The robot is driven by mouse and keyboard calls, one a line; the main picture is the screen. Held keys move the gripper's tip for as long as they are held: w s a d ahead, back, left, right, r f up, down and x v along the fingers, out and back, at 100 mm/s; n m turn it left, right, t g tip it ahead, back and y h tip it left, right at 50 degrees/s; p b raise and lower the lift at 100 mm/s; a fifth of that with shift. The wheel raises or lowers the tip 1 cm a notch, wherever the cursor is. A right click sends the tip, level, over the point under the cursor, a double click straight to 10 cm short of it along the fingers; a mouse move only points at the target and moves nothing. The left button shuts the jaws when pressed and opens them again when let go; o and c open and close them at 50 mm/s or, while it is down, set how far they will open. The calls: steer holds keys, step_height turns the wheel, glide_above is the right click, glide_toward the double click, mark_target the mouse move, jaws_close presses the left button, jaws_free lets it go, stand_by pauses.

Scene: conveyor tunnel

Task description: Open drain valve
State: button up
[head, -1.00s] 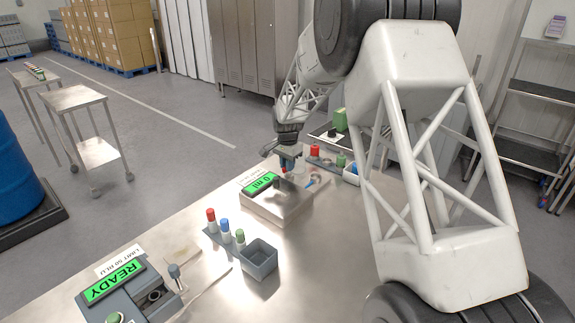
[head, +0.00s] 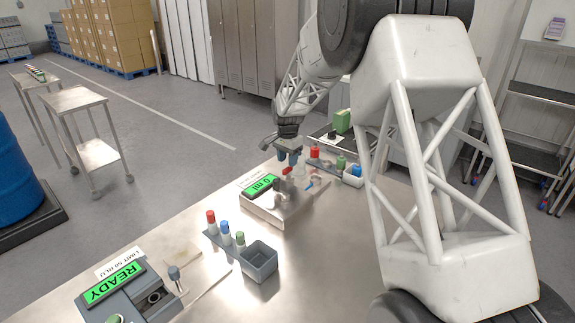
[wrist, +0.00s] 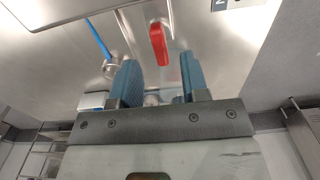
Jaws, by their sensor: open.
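A red lever (wrist: 158,44), likely the drain valve's handle, shows in the wrist view just beyond my fingertips, a little left of the middle of the gap. In the head view the red lever (head: 287,170) is on a metal unit (head: 280,212) with a green "0 ml" display (head: 262,184). My gripper (head: 289,160) is directly above the lever there. In the wrist view its blue fingers (wrist: 158,72) are apart with nothing gripped between them. The valve body is hard to make out.
A rack with red, blue and green capped vials (head: 225,233) and a grey bin (head: 259,259) stand nearer on the steel table. A second rack (head: 328,162) is just right of the metal unit. A grey device reading "READY" (head: 112,281) is at front left.

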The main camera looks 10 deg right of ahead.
mark_target(287, 168)
steer(key=shift+r, duration=2.3)
steer(key=shift+s+r, duration=0.1)
steer(key=shift+s+d+r, duration=0.1)
steer(key=shift+s+r, duration=0.1)
steer(key=shift+s, duration=0.05)
steer(key=s+d+r+n, duration=0.2)
steer(key=s+r, duration=0.3)
steer(key=s, duration=0.4)
steer(key=s+d+r+n+t, duration=0.15)
steer(key=s+r, duration=0.25)
steer(key=s, duration=0.6)
steer(key=s+d+r+n, duration=0.1)
steer(key=s+d+r, duration=0.3)
steer(key=s, duration=0.5)
steer(key=s+d+f+n, duration=0.1)
steer(key=s+n, duration=0.1)
steer(key=s, duration=1.2)
steer(key=s+f+n+t, duration=0.1)
steer(key=s+f+n, duration=0.1)
steer(key=s, duration=1.1)
steer(key=shift+s+d, duration=0.35)
steer(key=shift+n, duration=0.25)
